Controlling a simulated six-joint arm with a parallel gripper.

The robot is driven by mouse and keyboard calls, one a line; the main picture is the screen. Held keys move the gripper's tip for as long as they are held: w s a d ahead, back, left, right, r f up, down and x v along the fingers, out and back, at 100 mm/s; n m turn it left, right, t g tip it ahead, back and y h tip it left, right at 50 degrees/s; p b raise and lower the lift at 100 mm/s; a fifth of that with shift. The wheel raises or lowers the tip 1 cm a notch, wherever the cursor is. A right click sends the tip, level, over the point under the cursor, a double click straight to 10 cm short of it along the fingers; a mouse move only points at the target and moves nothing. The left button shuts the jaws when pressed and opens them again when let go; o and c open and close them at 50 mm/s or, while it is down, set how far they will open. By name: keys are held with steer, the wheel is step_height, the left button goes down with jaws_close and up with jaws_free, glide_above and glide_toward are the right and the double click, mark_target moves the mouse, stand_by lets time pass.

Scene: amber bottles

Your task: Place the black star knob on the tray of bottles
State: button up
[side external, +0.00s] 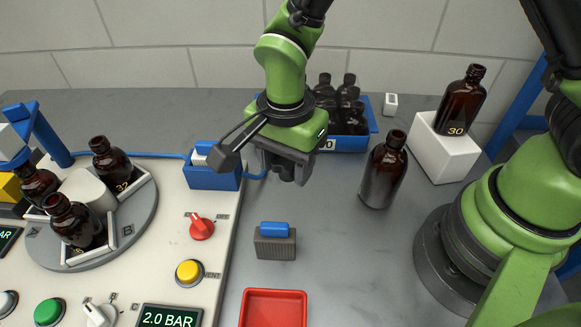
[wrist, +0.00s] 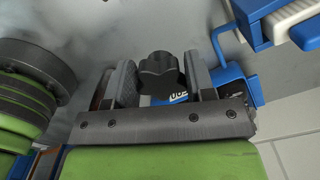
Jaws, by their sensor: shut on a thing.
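The black star knob (wrist: 160,75) sits between the two fingers of my gripper (wrist: 158,85) in the wrist view, and the gripper is shut on it. In the side external view my gripper (side external: 287,168) hangs above the bench, left of and in front of the tray of bottles; the knob is hard to tell from the dark fingers there. The blue tray (side external: 352,144) stands at the back with several dark bottles (side external: 342,98) in it. My gripper hides part of its left side. A bit of blue with a number label (wrist: 178,97) shows behind the knob in the wrist view.
A blue holder (side external: 212,180) with white pieces is close left of my gripper. A lone amber bottle (side external: 383,172) stands right, near a bottle on a white block (side external: 446,154). A grey block with blue top (side external: 275,243) and red tray (side external: 273,309) lie in front.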

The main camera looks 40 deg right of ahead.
mark_target(326, 87)
steer(key=w+d+r+m, duration=0.2)
steer(key=w+d+m, duration=0.1)
steer(key=d, duration=0.2)
steer(key=w+d+r+m, duration=0.3)
steer(key=w+d+m, duration=0.1)
steer(key=d, duration=0.1)
steer(key=w+d+r+m, duration=0.3)
steer(key=w+d+m, duration=0.1)
steer(key=d, duration=0.1)
steer(key=shift+w, duration=0.25)
steer(key=d+r+m, duration=0.3)
steer(key=d+m, duration=0.1)
steer(key=d, duration=0.3)
steer(key=f, duration=0.6)
steer(key=w+f, duration=0.1)
steer(key=f, duration=0.2)
steer(key=shift+f, duration=0.25)
steer(key=o, duration=0.9)
steer(key=shift+f, duration=0.1)
